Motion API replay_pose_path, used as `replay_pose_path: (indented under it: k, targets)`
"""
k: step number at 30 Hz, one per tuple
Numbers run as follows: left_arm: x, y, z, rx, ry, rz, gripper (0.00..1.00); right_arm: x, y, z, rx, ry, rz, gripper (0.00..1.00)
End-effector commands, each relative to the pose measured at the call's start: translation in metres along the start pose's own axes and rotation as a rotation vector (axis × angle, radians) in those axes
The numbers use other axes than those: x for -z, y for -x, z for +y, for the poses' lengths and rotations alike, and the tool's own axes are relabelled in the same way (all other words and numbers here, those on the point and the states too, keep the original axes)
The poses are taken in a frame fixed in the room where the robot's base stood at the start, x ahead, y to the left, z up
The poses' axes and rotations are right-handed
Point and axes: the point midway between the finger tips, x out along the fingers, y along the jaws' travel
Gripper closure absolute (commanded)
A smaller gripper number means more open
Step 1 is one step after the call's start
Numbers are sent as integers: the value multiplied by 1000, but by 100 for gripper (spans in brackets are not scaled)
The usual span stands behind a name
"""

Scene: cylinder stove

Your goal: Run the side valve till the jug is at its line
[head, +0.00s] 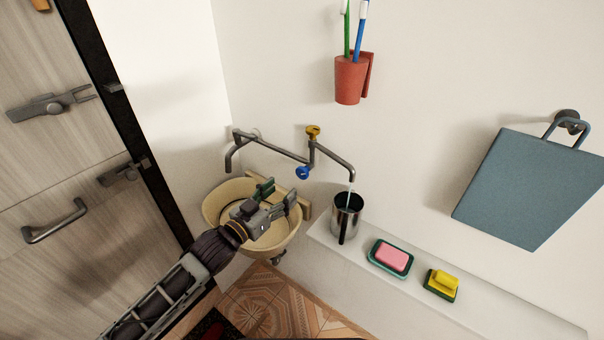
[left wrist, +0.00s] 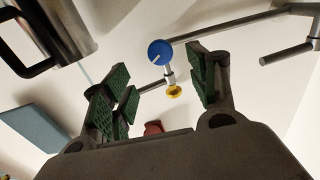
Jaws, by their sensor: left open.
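A metal jug (head: 347,217) with a dark handle stands on the white ledge under the right spout. A thin pale stream (head: 350,193) runs from that spout into it. The water level and any line are not visible. A blue valve knob (head: 303,172) sits on the side of the wall pipe, and a yellow one (head: 313,131) is above it. My left gripper (head: 277,191) is open and empty, below and left of the blue knob. In the left wrist view the blue knob (left wrist: 160,52) shows between the fingers, apart from them; the jug (left wrist: 62,30) is upper left. My right gripper is not in view.
A cream basin (head: 219,205) is below my left gripper, with a left spout (head: 230,157) above it. A pink soap dish (head: 391,257) and a yellow sponge (head: 443,283) lie right of the jug. A red toothbrush cup (head: 349,82) hangs above.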

Motion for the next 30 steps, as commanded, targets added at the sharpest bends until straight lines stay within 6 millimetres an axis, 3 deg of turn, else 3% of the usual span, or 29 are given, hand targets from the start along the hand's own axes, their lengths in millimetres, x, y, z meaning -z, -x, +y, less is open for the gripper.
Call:
replay_pose_path:
  k: [30]
  targets:
    - [0,-89,0,1,1,0,41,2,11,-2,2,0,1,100]
